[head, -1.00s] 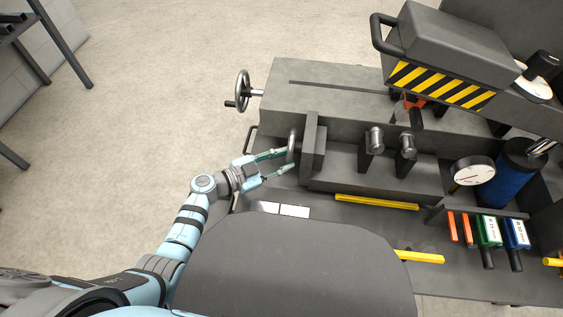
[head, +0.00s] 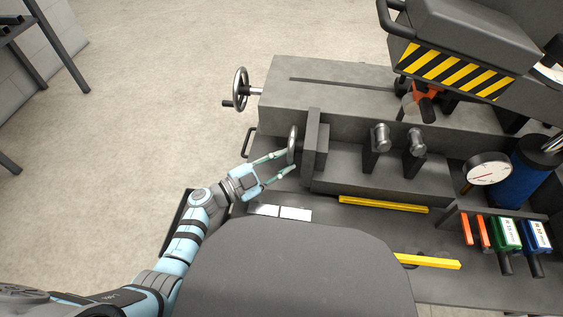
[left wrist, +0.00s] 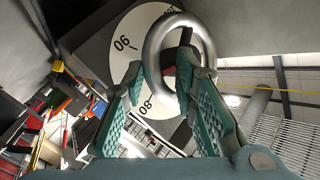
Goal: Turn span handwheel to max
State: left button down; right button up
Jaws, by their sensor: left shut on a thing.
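A small metal handwheel (head: 292,144) sits on the left end of the grey machine's front block, seen nearly edge-on. My left gripper (head: 289,160) reaches it from the lower left, with its teal fingers at the wheel's lower rim. In the left wrist view the handwheel's ring (left wrist: 205,38) fills the upper middle, in front of a white numbered dial (left wrist: 118,45). My left gripper (left wrist: 155,70) is shut on the ring there, one finger on either side of its rim. The exact contact is partly hidden. My right gripper is not in view.
A larger handwheel (head: 240,88) with a crank knob stands on the machine's left side, further back. Yellow bars (head: 383,204), a round gauge (head: 488,170) and a blue cylinder (head: 530,172) are to the right. The floor at left is open.

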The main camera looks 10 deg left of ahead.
pick_arm(q)
jog(key=c, duration=1.3)
grip_release()
jog(key=shift+r, duration=0.1)
notch_tip(320, 180, up, 10)
